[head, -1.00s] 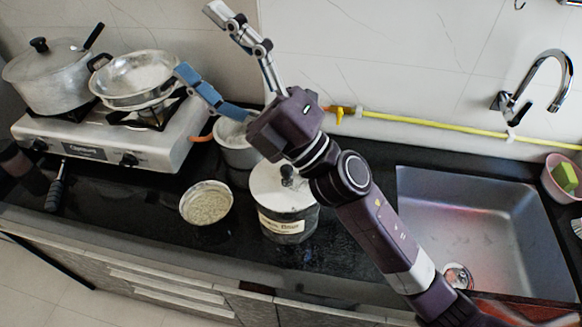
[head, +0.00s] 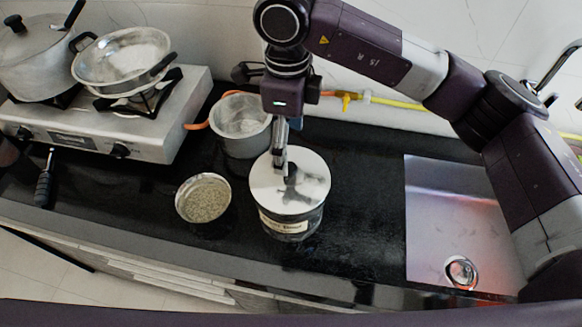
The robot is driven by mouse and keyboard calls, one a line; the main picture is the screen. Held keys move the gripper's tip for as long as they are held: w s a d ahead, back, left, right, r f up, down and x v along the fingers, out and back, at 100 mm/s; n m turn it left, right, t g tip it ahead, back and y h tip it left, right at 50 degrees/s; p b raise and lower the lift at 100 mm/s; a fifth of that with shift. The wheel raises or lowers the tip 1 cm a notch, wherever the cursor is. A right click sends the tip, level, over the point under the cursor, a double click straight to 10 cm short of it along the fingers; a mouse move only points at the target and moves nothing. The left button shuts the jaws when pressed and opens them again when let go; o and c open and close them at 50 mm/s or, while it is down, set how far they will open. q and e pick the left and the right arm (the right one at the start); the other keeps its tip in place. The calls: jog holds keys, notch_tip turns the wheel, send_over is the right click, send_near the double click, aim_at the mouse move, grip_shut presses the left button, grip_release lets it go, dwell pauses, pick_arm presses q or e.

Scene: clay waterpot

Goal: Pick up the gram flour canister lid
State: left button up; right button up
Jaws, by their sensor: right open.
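The gram flour canister (head: 290,223) stands upright on the black counter, with a partly readable label on its front. Its round, pale lid (head: 312,172) sits on top. My right gripper (head: 283,168) points down over the lid, with its tips at the black knob near the lid's middle. The gripper is open, seen nearly edge-on, and it partly hides the knob. I cannot tell whether the fingers touch it. A dark shadow lies on the lid. My left gripper is not in view.
A metal pot (head: 241,128) stands close behind the canister. A bowl of grain (head: 204,199) is to its left. A gas stove (head: 150,130) with a pan (head: 123,62) is further left. The sink (head: 450,225) is at right; the counter between is clear.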

aim_at(290, 167)
jog(key=f+p, duration=0.1)
jog(key=s+f, duration=0.1)
jog(key=f+p, duration=0.1)
jog(key=shift+s+a+f+p, duration=0.1)
jog(key=shift+s+f+p, duration=0.05)
jog(key=shift+s+p, duration=0.15)
notch_tip(290, 167, down, 3)
jog(key=shift+w+r+p, duration=0.1)
jog(key=shift+r+p, duration=0.1)
jog(key=shift+p, duration=0.25)
jog(key=shift+w+d+f, duration=0.2)
jog(key=shift+d+f, duration=0.05)
jog(key=shift+f, duration=0.25)
jog(key=shift+s+a+r, duration=0.1)
jog(key=shift+s+a, duration=0.05)
jog(key=c, duration=0.8)
grip_shut()
